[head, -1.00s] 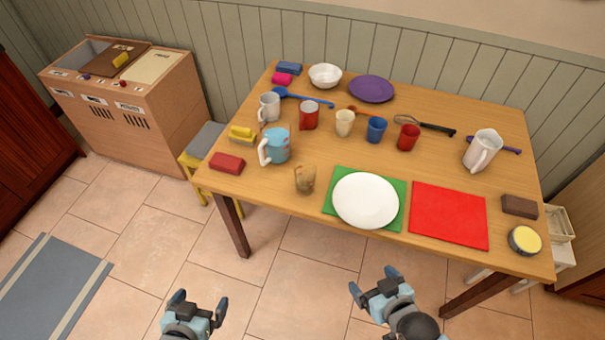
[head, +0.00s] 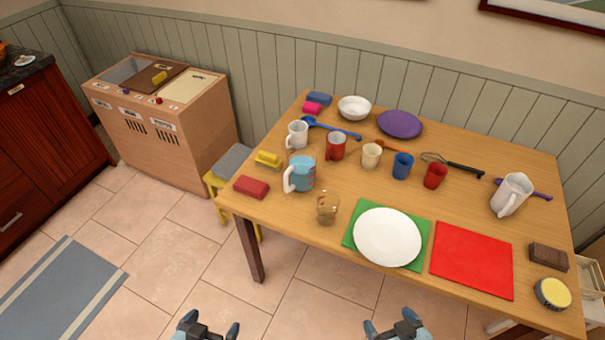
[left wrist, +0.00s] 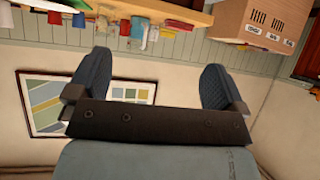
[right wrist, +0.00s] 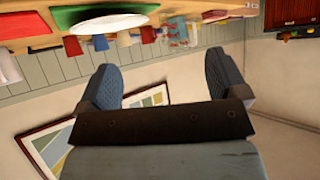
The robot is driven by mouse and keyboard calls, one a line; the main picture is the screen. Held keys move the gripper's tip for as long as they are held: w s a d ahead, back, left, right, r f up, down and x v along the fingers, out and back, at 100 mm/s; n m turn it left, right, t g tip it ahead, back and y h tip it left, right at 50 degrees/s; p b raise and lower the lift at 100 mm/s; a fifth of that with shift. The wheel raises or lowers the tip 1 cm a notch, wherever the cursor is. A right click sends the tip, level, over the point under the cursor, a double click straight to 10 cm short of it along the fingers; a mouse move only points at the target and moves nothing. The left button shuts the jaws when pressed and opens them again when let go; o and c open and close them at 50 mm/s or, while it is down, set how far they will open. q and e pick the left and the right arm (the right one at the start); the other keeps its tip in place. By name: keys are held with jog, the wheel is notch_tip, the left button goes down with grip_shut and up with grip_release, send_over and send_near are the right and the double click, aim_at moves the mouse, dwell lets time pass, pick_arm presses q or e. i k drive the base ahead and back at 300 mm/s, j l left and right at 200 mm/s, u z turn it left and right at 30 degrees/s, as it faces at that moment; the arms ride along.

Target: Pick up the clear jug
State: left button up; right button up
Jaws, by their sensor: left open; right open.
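A see-through jug (head: 301,174) with a white handle, red marks and a light-blue lower part stands upright at the table's left front. Its handle points to the front left. My left gripper (head: 211,325) is open and empty, low in front of the table and left of the jug. Its two spread fingers also show in the left wrist view (left wrist: 155,85). My right gripper (head: 390,326) is open and empty, low in front of the table below the white plate. Its spread fingers also show in the right wrist view (right wrist: 163,85). Neither gripper touches anything.
A clear brownish glass (head: 327,209) stands just right and in front of the jug. A red block (head: 251,187) and a yellow sponge (head: 268,158) lie left of it. A white mug (head: 297,134) and red mug (head: 336,146) stand behind. A yellow stool (head: 222,176) stands at the table's left end.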

aim_at(301, 158)
jog(key=i+j, duration=0.15)
jog(key=j, duration=0.35)
jog(key=i+j+z, duration=0.1)
jog(key=j, duration=0.4)
jog(key=i+j, duration=0.1)
jog(key=j, duration=0.4)
jog(key=i+j, duration=0.15)
jog(key=j, duration=0.35)
jog(key=z, duration=1.65)
jog(key=i+z, duration=0.15)
jog(key=i, duration=0.3)
